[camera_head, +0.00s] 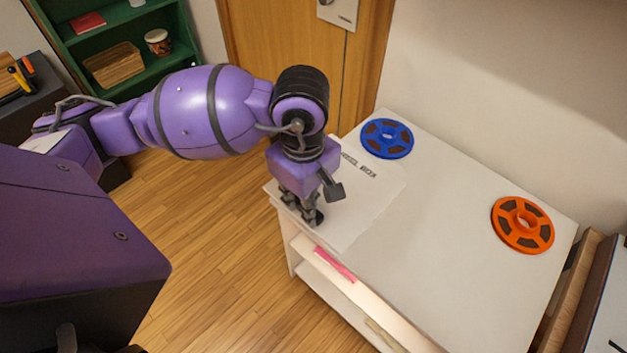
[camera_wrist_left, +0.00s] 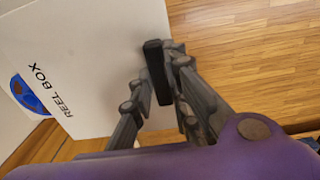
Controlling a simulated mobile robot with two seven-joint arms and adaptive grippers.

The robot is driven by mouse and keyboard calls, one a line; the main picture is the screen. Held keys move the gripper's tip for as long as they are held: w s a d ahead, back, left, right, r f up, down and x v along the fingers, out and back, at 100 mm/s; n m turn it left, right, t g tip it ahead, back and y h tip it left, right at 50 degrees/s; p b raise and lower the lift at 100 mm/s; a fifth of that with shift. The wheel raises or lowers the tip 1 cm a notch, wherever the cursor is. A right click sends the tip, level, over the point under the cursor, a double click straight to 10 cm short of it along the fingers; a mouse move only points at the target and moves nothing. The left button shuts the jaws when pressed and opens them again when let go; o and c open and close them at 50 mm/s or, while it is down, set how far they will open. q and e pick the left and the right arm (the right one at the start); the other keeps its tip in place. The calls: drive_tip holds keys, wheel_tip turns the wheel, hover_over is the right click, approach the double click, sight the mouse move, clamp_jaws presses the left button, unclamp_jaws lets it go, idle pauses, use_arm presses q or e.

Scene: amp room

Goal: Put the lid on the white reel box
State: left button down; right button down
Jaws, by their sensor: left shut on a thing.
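The white lid (camera_head: 362,208), a flat panel lettered "REEL BOX", lies level at the left end of the white cabinet top in the head view. It also shows in the left wrist view (camera_wrist_left: 95,45), with the lettering near its left edge. My left gripper (camera_head: 303,212) points down at the lid's near left edge and is shut on it. In the left wrist view the black fingertip (camera_wrist_left: 157,72) lies over that edge. No box walls show, so I cannot tell whether the box is under the lid. My right gripper is out of view.
A blue reel (camera_head: 387,138) lies just behind the lid, and an orange reel (camera_head: 522,225) lies at the right of the white cabinet top (camera_head: 440,250). The top between them is clear. A pink item (camera_head: 335,264) is on the shelf below. A green shelf (camera_head: 130,45) stands far left.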

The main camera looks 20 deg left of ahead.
use_arm(q)
drive_tip(key=w+f, duration=0.1)
drive_tip(key=w, duration=0.1)
drive_tip(key=w+a+f, duration=0.1)
drive_tip(key=w, duration=0.1)
drive_tip(key=w+a+f, duration=0.1)
drive_tip(key=w, duration=0.1)
drive_tip(key=shift+w+a, duration=0.1)
drive_tip(key=shift+w, duration=0.1)
drive_tip(key=w+f, duration=0.1)
drive_tip(key=f, duration=0.2)
drive_tip(key=w+a+f, duration=0.1)
drive_tip(key=w+f, duration=0.1)
drive_tip(key=f, duration=0.1)
drive_tip(key=w+f, duration=0.1)
drive_tip(key=f, duration=0.1)
drive_tip(key=shift+w+a+f, duration=0.2)
drive_tip(key=shift+f, duration=0.2)
drive_tip(key=shift+f, duration=0.6)
drive_tip(key=c, duration=1.7)
unclamp_jaws()
